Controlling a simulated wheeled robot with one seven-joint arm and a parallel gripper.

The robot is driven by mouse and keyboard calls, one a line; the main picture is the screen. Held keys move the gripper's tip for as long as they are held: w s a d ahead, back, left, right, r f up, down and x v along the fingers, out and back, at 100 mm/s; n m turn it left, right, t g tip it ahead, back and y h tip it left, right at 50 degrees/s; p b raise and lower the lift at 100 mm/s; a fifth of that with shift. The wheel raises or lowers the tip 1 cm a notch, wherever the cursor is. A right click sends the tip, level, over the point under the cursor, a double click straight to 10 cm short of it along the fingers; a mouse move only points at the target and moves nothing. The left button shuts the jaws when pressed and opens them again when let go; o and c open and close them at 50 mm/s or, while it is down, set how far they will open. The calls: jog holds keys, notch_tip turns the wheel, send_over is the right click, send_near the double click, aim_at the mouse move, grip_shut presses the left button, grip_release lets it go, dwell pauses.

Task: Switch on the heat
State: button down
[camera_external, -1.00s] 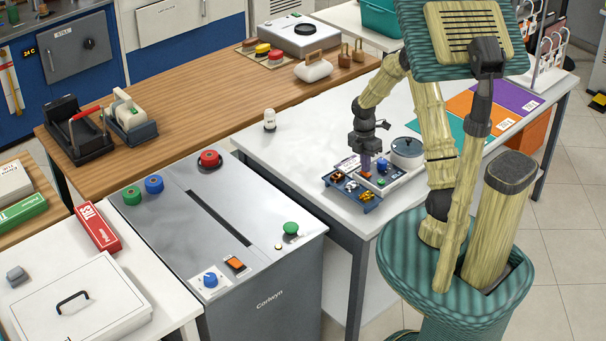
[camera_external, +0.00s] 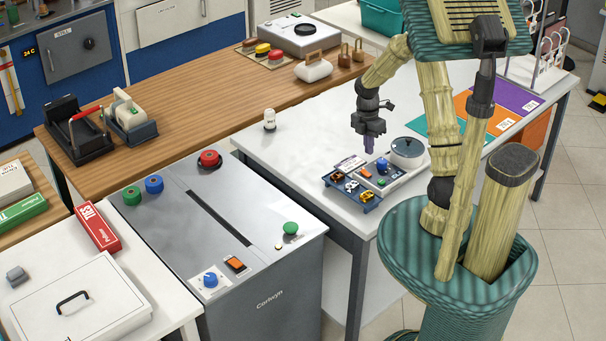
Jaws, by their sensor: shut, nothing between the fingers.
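A small pale unit with a round grey pot (camera_external: 407,149) stands on the white table at right. An orange switch (camera_external: 365,172) and a blue knob (camera_external: 382,165) are on its front-left part. The switch's position is too small to tell. My gripper (camera_external: 369,151) is shut and empty, pointing down a little above the orange switch, apart from it. The grey Carlwyn machine (camera_external: 262,235) also carries an orange switch (camera_external: 236,264) and a blue knob (camera_external: 210,280), both far from my gripper.
A dark blue tray (camera_external: 364,208) of small parts sits just in front of the unit. A white-topped bottle (camera_external: 269,120) stands at the table's left. The white table (camera_external: 310,130) is clear between them. Coloured mats (camera_external: 507,97) lie at right.

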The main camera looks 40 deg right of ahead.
notch_tip(320, 180, up, 6)
jog(key=shift+s+r, duration=0.15)
jog(key=shift+s, duration=0.3)
jog(key=s+a+r+m+t+p, duration=0.1)
jog(key=s+a+m+t, duration=0.1)
jog(key=s+a+m, duration=0.3)
jog(key=s+a+r+m+t, duration=0.2)
jog(key=s+a+m, duration=0.3)
jog(key=m, duration=0.8)
jog(key=shift+a+r+p, duration=0.3)
jog(key=shift+a+p, duration=0.05)
jog(key=shift+a, duration=1.15)
jog(key=shift+s, duration=0.1)
